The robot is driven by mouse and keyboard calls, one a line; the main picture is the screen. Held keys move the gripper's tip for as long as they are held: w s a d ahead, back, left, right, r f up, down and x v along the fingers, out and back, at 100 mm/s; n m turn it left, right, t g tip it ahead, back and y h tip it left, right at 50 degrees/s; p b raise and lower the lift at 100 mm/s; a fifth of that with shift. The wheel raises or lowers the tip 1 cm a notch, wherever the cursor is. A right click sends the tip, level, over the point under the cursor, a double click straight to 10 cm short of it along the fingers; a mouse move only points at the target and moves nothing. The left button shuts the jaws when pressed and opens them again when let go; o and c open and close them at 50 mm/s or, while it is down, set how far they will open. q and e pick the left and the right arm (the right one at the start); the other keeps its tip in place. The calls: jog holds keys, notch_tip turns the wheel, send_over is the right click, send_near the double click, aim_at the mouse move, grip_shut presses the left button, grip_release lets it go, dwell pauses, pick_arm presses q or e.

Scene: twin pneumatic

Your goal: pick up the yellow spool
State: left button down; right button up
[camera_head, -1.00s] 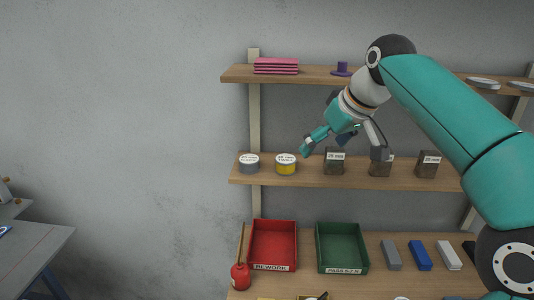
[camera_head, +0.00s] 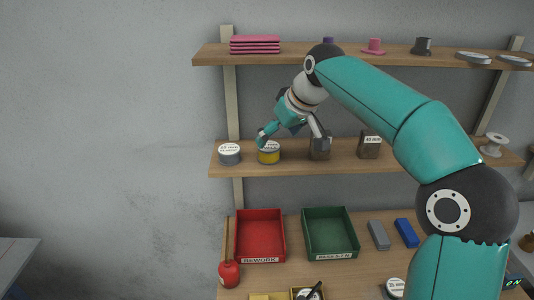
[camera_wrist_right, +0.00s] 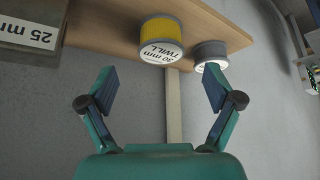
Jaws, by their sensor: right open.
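The yellow spool (camera_head: 269,153) stands on the middle shelf, with a white labelled top. In the right wrist view the yellow spool (camera_wrist_right: 163,38) reads "30 mm TWILL" and lies beyond my fingertips, between their lines. My right gripper (camera_head: 290,140) is in front of the shelf, close to the spool, with one finger overlapping its upper edge in the head view. In the right wrist view the right gripper (camera_wrist_right: 160,88) is open with nothing between its fingers. My left gripper is not in view.
A grey spool (camera_head: 229,154) stands left of the yellow one. Dark labelled blocks (camera_head: 369,147) stand to the right on the same shelf (camera_head: 300,168). Below are a red tray (camera_head: 260,235), a green tray (camera_head: 330,232) and a red oil can (camera_head: 229,273). The upper shelf (camera_head: 290,54) holds pink slabs.

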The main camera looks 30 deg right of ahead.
aim_at(268, 146)
jog(key=shift+w+f, duration=0.25)
jog(key=shift+f, duration=0.2)
jog(key=p+x, duration=0.1)
jog(key=x, duration=0.3)
jog(key=shift+w+a+r, duration=0.1)
jog(key=shift+w, duration=0.05)
jog(key=shift+w+f+p, duration=0.3)
jog(key=shift+w+f, duration=0.05)
jog(key=shift+f, duration=0.2)
jog(key=c, duration=1.2)
jog(key=shift+r, duration=0.1)
jog(key=shift+c, duration=0.7)
jog(key=shift+r, duration=0.15)
